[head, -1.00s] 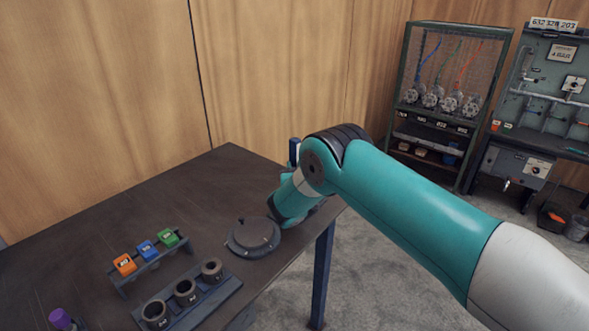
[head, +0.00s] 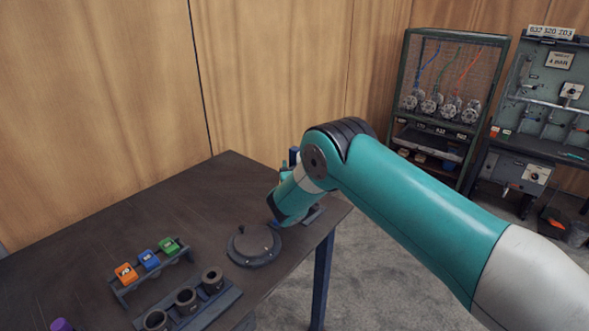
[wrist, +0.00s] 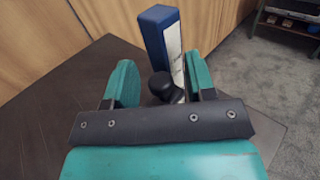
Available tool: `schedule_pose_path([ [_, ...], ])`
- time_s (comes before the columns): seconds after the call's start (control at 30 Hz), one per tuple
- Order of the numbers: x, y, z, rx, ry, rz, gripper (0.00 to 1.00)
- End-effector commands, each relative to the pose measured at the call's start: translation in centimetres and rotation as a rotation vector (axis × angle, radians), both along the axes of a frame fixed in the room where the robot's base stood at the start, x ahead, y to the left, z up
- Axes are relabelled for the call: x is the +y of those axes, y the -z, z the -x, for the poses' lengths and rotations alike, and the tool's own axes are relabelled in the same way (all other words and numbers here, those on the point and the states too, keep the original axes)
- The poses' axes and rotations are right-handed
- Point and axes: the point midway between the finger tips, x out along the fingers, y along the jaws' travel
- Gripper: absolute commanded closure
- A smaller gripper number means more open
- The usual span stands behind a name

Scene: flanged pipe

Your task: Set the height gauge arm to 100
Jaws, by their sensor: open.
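The height gauge shows in the wrist view as a blue upright column (wrist: 154,32) with a pale scale strip on its right face. A black knob (wrist: 163,84) sits low in front of the column. My gripper (wrist: 158,82) is open, with one teal finger on each side of the knob; I cannot tell whether either touches it. The scale's numbers are too small to read, and the gauge arm's height cannot be told. In the head view the column's top (head: 293,155) shows behind my wrist, which hides most of the gauge.
On the dark table (head: 170,215) are a round flanged disc (head: 254,246), a rack of orange, blue and green blocks (head: 150,262), a holder with dark rings (head: 187,300) and a purple item (head: 61,325). The table's right edge is close to the gauge. A wooden wall stands behind.

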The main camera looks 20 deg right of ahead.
Motion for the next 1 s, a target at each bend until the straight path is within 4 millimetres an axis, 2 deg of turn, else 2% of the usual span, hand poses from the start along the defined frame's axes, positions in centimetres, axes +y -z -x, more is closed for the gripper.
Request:
schedule_pose_path([
  [0.17, 0.2, 0.2, 0.8, 0.003, 0.000, 0.001, 0.50],
  [0.27, 0.5, 0.3, 2.3, 0.004, -0.001, 0.001, 0.50],
  [0.67, 2.0, 0.6, 11.9, 0.005, -0.006, 0.007, 0.50],
  [1.0, 2.4, 0.8, 14.0, -0.002, -0.003, -0.001, 0.50],
])
